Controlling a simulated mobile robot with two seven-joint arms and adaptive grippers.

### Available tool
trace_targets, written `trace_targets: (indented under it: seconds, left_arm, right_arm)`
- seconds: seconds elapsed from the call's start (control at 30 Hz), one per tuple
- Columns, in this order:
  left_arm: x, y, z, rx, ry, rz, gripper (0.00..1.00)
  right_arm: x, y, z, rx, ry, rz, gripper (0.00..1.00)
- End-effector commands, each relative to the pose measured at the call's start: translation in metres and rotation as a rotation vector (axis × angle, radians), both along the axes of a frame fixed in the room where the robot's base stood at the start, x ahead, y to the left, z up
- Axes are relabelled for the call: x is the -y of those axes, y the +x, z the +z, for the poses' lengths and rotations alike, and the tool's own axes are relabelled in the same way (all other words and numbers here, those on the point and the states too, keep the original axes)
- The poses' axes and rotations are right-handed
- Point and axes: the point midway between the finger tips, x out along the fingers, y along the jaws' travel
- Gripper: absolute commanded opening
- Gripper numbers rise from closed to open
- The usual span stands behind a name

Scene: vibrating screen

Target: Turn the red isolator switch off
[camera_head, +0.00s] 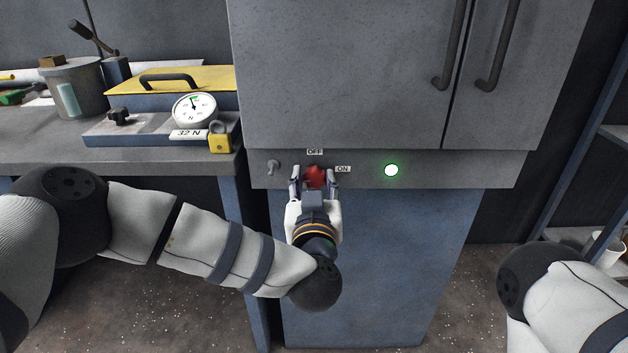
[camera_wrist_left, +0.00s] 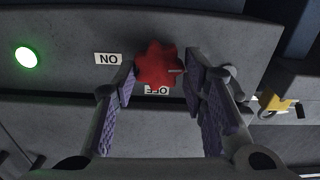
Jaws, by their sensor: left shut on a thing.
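The red isolator switch (camera_head: 316,176) is a lobed knob on the grey panel strip below the cabinet doors. An OFF label (camera_head: 315,152) is above it and an ON label (camera_head: 343,169) to its right. My left gripper (camera_head: 314,181) has its fingers on both sides of the knob and is shut on it. In the left wrist view the knob (camera_wrist_left: 158,66) sits between the fingertips (camera_wrist_left: 160,82), with the labels upside down. My right gripper is out of view.
A green lamp (camera_head: 391,170) is lit right of the switch. A small toggle (camera_head: 273,167) is to its left. The bench (camera_head: 40,148) at left holds a dial gauge (camera_head: 195,109), a yellow padlock (camera_head: 220,138) and a grey bucket (camera_head: 78,90). Shelving stands at far right.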

Motion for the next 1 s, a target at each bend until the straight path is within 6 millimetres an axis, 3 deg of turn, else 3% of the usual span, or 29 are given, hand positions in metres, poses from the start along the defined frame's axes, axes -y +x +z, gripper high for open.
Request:
trace_targets:
  seconds: [0.33,1.0]
  left_arm:
    - [0.001,-0.001,0.003,0.002,-0.276,-0.006,0.11]
    - [-0.001,-0.001,-0.002,-0.002,-0.915,-0.007,0.11]
  right_arm:
    - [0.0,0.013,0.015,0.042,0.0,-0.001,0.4]
    - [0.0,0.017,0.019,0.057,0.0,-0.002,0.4]
